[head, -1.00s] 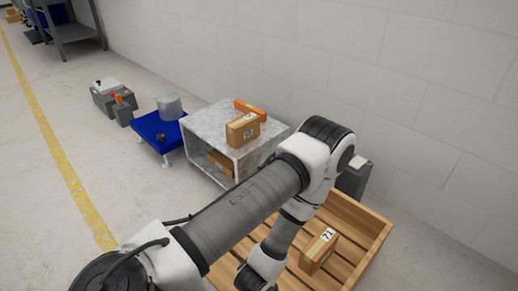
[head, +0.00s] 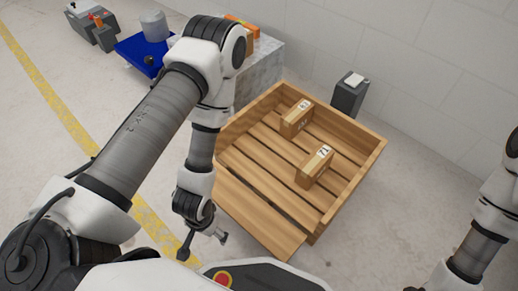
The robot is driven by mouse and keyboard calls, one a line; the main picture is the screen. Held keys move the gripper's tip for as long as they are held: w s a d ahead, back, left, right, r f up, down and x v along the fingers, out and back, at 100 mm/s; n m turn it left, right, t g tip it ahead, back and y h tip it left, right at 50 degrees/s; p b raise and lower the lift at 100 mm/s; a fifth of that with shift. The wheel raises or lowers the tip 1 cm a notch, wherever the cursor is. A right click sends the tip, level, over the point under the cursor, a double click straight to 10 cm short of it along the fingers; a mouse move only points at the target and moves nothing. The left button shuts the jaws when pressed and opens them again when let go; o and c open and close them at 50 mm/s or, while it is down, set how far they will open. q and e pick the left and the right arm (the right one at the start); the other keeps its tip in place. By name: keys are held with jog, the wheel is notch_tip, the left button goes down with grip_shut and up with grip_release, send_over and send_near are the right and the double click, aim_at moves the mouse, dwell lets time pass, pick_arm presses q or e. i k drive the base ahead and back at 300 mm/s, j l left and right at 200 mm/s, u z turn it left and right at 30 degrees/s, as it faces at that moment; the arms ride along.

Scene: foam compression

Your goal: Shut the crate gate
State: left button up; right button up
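The wooden crate (head: 365,168) stands on the floor right of centre, with a slatted base and raised walls at the back and right. Its gate (head: 258,212) is a wide plank panel at the near left side. It lies folded down and outward, about level with the slatted base. Two cardboard boxes stand inside, one at the back (head: 296,118) and one nearer the middle (head: 314,166). My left gripper (head: 204,246) is open and empty, pointing down just left of the gate, apart from it. My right arm enters at the right edge; its gripper is out of view.
A grey bin-like block (head: 349,95) stands behind the crate by the wall. A marbled stand (head: 262,68) and a blue platform (head: 138,50) are at the upper left, partly behind my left arm. Floor right of the crate is clear.

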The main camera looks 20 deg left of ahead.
aim_at(281, 238)
jog(key=u, duration=0.35)
jog(key=k+l+u, duration=0.35)
jog(key=k+l, duration=0.2)
